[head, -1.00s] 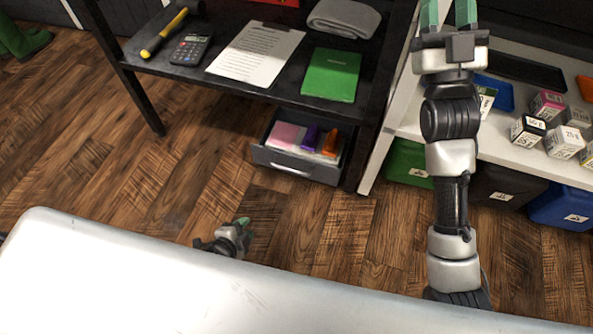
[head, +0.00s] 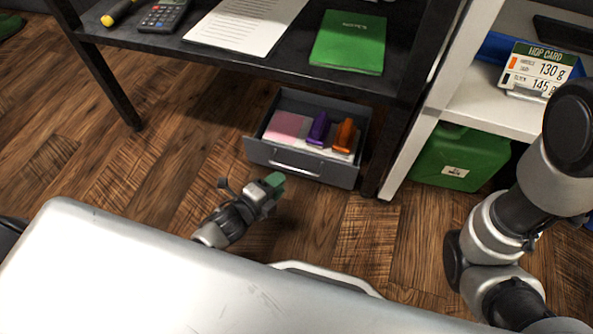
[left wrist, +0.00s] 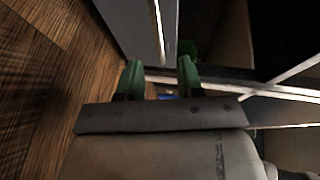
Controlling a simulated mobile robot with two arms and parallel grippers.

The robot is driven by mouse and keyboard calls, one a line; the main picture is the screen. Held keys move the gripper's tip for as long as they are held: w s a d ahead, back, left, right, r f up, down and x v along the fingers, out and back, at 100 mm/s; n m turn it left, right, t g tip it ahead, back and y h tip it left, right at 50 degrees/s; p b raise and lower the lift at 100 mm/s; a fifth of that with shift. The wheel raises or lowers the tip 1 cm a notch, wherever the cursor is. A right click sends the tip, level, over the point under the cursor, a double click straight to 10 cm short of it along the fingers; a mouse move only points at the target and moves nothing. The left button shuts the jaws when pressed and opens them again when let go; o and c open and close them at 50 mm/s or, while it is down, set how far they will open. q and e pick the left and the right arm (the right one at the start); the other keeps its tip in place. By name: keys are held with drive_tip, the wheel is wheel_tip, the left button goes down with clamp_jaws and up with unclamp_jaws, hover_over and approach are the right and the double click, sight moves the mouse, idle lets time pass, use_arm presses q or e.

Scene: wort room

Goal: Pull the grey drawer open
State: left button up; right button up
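The grey drawer (head: 258,152) sits low under the black table and is partly open. A pink block, a purple item and an orange item lie inside it. Its pale bar handle (head: 295,170) is on the front face. My left gripper (head: 272,182) is just in front of the drawer's front, left of and a little below the handle, and looks apart from it. In the left wrist view my left gripper (left wrist: 160,76) has its green fingers spread with nothing held between them. The grey surface ahead of them there seems to be the drawer front. My right gripper is out of view.
The black table (head: 240,70) above the drawer carries a green book (head: 348,42), a paper sheet and a calculator. A white shelf (head: 490,112) with a price card and a green canister (head: 460,158) stands to the right. Wooden floor lies open on the left.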

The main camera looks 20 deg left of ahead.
sight(296, 168)
use_arm(q)
drive_tip(key=shift+b+x, duration=1.8)
drive_tip(key=shift+x, duration=2.15)
drive_tip(key=shift+s, duration=0.1)
drive_tip(key=shift+c, duration=0.3)
clamp_jaws()
